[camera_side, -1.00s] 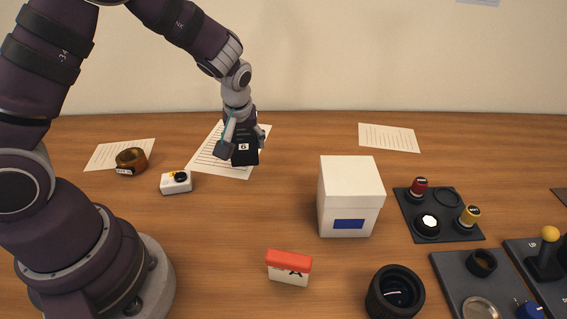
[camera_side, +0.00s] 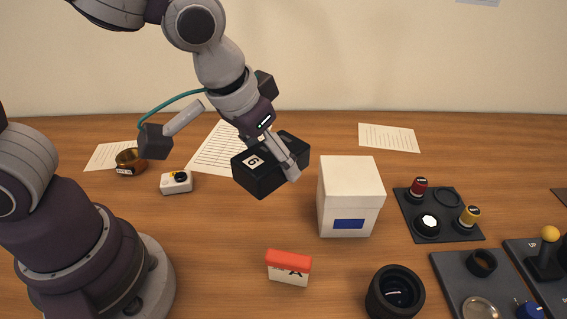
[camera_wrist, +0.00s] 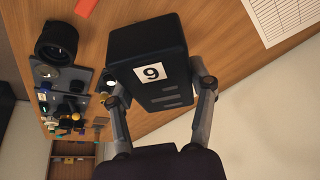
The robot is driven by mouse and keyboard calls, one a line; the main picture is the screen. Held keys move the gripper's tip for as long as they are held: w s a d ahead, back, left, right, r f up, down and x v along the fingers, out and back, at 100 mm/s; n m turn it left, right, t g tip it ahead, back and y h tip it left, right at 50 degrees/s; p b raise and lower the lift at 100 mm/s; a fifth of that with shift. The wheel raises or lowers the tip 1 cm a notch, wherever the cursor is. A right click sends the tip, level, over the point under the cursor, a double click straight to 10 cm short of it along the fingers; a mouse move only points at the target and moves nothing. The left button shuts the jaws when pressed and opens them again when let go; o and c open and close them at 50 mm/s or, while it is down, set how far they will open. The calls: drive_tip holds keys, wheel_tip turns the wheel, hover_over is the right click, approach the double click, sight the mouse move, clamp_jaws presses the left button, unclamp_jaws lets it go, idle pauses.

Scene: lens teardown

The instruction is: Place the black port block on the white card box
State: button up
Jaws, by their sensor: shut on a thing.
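The black port block (camera_side: 262,178) has a white label with a number on it. My gripper (camera_side: 284,160) is shut on the block and holds it up in the air, tilted, left of the white card box. In the wrist view the block (camera_wrist: 150,50) sits between both fingers of my gripper (camera_wrist: 158,95), its label facing the camera. The white card box (camera_side: 350,185) stands upright on the table with a blue patch on its front; its top is bare. I cannot make out the box in the wrist view.
A red-and-white small box (camera_side: 289,267) and a black lens barrel (camera_side: 395,292) stand in front. A dark tray (camera_side: 455,232) with knobs lies right of the card box. A small white device (camera_side: 176,182) and an amber ring (camera_side: 131,161) lie at left.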

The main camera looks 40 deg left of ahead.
hover_over(355, 170)
drive_tip(key=s, duration=0.1)
drive_tip(key=shift+s+f, duration=0.15)
drive_tip(key=shift+f, duration=2.2)
drive_tip(key=shift+f, duration=0.2)
drive_tip(key=o, duration=1.2)
